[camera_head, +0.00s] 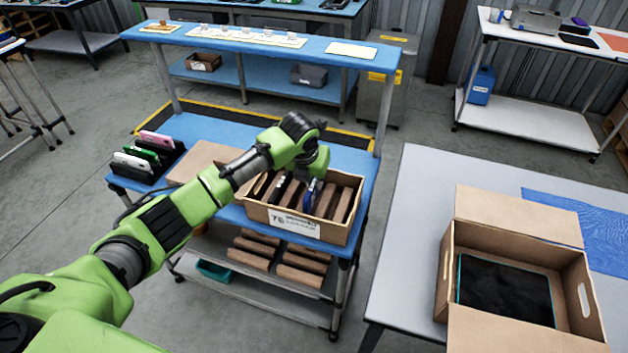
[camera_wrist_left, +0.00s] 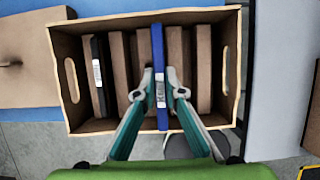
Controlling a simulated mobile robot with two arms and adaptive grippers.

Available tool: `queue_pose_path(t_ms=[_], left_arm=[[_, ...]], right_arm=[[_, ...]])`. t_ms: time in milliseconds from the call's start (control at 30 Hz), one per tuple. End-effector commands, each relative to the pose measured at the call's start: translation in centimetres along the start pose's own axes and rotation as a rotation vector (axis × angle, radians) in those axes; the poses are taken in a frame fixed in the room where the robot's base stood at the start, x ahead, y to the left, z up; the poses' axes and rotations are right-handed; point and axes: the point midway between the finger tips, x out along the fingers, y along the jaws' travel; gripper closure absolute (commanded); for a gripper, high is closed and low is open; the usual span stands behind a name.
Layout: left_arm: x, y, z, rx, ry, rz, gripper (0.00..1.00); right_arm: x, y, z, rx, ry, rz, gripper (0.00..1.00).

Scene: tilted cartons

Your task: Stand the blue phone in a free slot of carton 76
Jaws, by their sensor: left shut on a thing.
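Carton 76 (camera_head: 283,222) stands tilted on the blue bench, its label facing me. Brown dividers split it into slots. The blue phone (camera_wrist_left: 158,75) is edge-up between the fingers of my left gripper (camera_wrist_left: 160,92), which is shut on it. In the wrist view the phone lies over the carton (camera_wrist_left: 66,100), between two dividers right of the middle; I cannot tell how deep it sits. In the head view the phone (camera_head: 310,195) shows partly below my left gripper (camera_head: 312,180). A dark phone (camera_wrist_left: 98,75) with a white label stands in a slot at the left. My right gripper is out of view.
A rack of phones (camera_head: 148,158) stands at the bench's left end, next to a brown carton lid or box (camera_head: 198,160). Brown blocks (camera_head: 255,248) lie on the shelf below. An open carton (camera_head: 500,325) stands on the grey table at the right.

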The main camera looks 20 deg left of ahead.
Motion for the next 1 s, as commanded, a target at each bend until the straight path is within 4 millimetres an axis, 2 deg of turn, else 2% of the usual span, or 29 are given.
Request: queue_pose_path(t_ms=[33, 600, 1000], left_arm=[[0.7, 0.0, -0.2, 0.0, -0.001, -0.001, 1.0], [4.0, -0.1, -1.6, 0.0, 0.0, 0.0, 1.0], [4.4, -0.1, -1.7, 0.0, -0.001, -0.001, 1.0]], right_arm=[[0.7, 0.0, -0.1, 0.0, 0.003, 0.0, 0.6], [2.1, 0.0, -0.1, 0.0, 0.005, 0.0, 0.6], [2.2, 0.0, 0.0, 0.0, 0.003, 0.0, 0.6]])
